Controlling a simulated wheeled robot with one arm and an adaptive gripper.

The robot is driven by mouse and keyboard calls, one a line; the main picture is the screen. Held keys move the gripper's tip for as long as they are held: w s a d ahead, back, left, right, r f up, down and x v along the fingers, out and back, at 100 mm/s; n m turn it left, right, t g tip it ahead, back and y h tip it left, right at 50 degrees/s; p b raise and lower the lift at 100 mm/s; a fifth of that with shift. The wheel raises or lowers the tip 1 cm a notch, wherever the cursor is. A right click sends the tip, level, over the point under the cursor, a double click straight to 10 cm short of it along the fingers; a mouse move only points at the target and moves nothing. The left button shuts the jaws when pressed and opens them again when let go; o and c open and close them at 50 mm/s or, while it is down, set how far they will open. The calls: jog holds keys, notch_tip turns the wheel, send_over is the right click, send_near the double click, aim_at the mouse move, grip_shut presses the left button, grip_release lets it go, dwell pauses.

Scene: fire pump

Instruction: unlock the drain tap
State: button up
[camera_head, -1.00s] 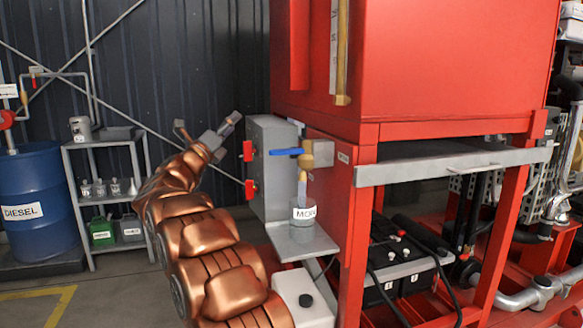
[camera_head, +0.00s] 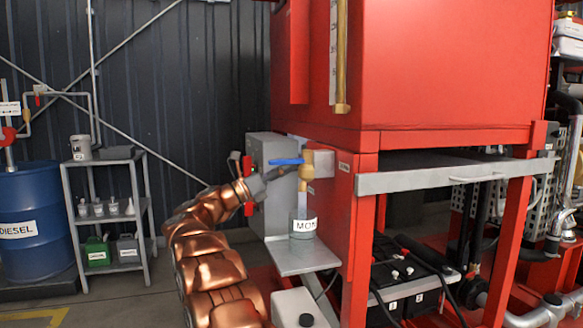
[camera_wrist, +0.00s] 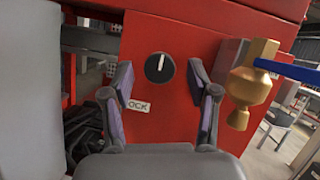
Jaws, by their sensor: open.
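The drain tap (camera_head: 306,162) has a brass body and a blue lever (camera_head: 286,162) pointing left in the head view. In the wrist view the brass tap (camera_wrist: 250,80) is at the right, with its blue lever (camera_wrist: 295,70) running to the right edge. A round black knob (camera_wrist: 159,67) with a white upright mark sits on the red panel, above a white label ending in "OCK" (camera_wrist: 138,105). My gripper (camera_wrist: 159,82) is open, its fingers on either side of the knob in the picture; contact cannot be told. In the head view my gripper (camera_head: 284,172) is beside the tap, partly hidden.
A labelled jar (camera_head: 304,225) stands under the tap on a small grey shelf (camera_head: 304,260). A grey box (camera_head: 262,150) with red switches is left of it. The red frame and tank (camera_head: 440,70) are at the right.

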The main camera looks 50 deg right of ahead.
jog(key=shift+x, duration=1.15)
jog(key=shift+c, duration=0.4)
grip_shut()
